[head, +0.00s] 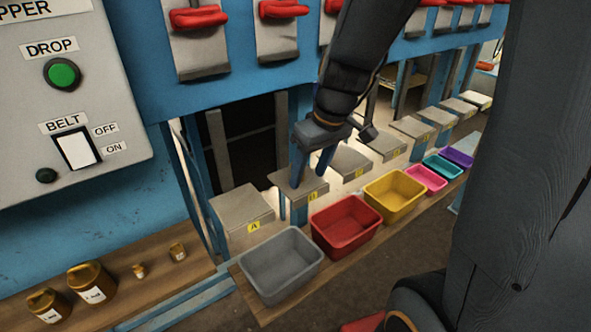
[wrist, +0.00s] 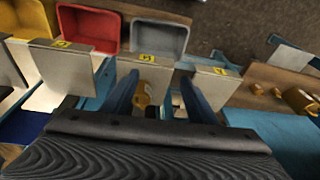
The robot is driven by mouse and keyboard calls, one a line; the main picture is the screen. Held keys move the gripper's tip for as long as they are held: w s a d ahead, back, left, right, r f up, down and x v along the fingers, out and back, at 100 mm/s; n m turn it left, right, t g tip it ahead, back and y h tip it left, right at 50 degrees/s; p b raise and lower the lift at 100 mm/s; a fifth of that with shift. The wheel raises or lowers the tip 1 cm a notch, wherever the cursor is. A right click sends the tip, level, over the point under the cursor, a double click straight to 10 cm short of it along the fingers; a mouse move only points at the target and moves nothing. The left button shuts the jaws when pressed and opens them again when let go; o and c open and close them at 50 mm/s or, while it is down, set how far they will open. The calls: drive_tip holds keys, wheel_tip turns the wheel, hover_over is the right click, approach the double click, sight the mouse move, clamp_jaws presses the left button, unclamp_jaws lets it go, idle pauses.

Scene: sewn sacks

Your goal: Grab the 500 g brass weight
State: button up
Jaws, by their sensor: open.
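Several brass weights stand on the wooden ledge at the lower left of the head view: a large one (head: 91,283), a slightly smaller one (head: 48,304), and two small ones (head: 139,271), (head: 177,252). Their labels are too small to read, so I cannot tell which is 500 g. My gripper (head: 310,176) is open, pointing down near the grey platform marked B, well right of these weights. In the wrist view, my gripper (wrist: 160,78) has a brass-coloured object (wrist: 143,95) showing between its blue fingers; I cannot tell its distance. Other weights (wrist: 300,99) show at the right edge.
A row of bins stands before the grey platforms: a grey bin (head: 281,264), a red bin (head: 346,225), a yellow bin (head: 394,194) and smaller ones beyond. A control panel (head: 70,95) with a green button hangs at the left. Blue posts and red-handled levers (head: 199,17) crowd the machine above.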

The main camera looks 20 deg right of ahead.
drive_tip(key=w+d+r+n+t, duration=0.1)
drive_tip(key=w+r+n, duration=0.2)
drive_tip(key=w, duration=0.3)
drive_tip(key=shift+y, duration=0.4)
drive_tip(key=shift+d+p+x, duration=0.2)
drive_tip(key=shift+p+x, duration=0.4)
drive_tip(key=shift+x, duration=3.3)
drive_tip(key=shift+s, duration=0.1)
drive_tip(key=shift+c, duration=0.3)
clamp_jaws()
